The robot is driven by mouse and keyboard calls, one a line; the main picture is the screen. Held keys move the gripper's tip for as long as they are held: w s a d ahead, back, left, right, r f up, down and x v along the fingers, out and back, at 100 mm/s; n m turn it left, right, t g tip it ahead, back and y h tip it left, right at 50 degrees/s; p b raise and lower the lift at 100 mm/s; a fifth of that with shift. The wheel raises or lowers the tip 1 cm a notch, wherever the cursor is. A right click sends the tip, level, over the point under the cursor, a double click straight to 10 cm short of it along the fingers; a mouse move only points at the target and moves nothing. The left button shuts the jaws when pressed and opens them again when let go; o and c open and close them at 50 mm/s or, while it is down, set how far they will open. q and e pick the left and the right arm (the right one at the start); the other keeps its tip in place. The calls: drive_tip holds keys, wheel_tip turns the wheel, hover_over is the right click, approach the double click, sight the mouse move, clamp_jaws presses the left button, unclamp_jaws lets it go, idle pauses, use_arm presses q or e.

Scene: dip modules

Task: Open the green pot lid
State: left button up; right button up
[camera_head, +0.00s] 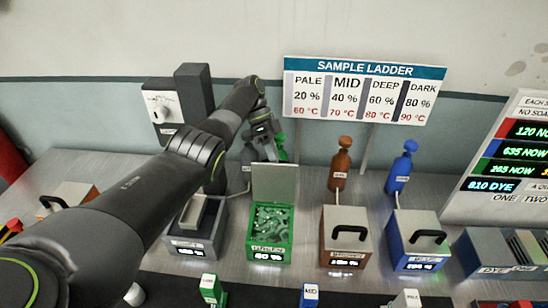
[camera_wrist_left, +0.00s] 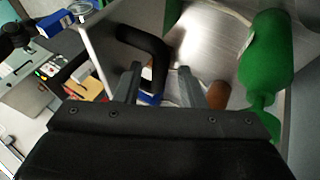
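The green pot (camera_head: 268,247) stands in the middle of the bench in the head view, with green bubbling-looking contents exposed. Its grey lid (camera_head: 274,182) stands upright at the pot's back edge. The lid's bare grey face (camera_wrist_left: 205,35) and black bent handle (camera_wrist_left: 147,52) show in the left wrist view. My left gripper (camera_head: 262,150) is behind the lid in the head view, partly hidden. In the wrist view its two fingers (camera_wrist_left: 158,85) are apart, with the handle close to the left finger and a gap to the right one. My right gripper is not in view.
A green bottle (camera_wrist_left: 268,50) is close beside my left gripper. A grey pot (camera_head: 192,245) stands left, a brown pot (camera_head: 346,262) and blue pot (camera_head: 424,261) right. Brown (camera_head: 341,165) and blue (camera_head: 400,172) bottles stand behind. Small labelled blocks line the front.

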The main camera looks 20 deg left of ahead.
use_arm(q)
wheel_tip(320, 180, up, 10)
drive_tip(key=p, duration=0.7)
drive_tip(key=shift+f, duration=0.25)
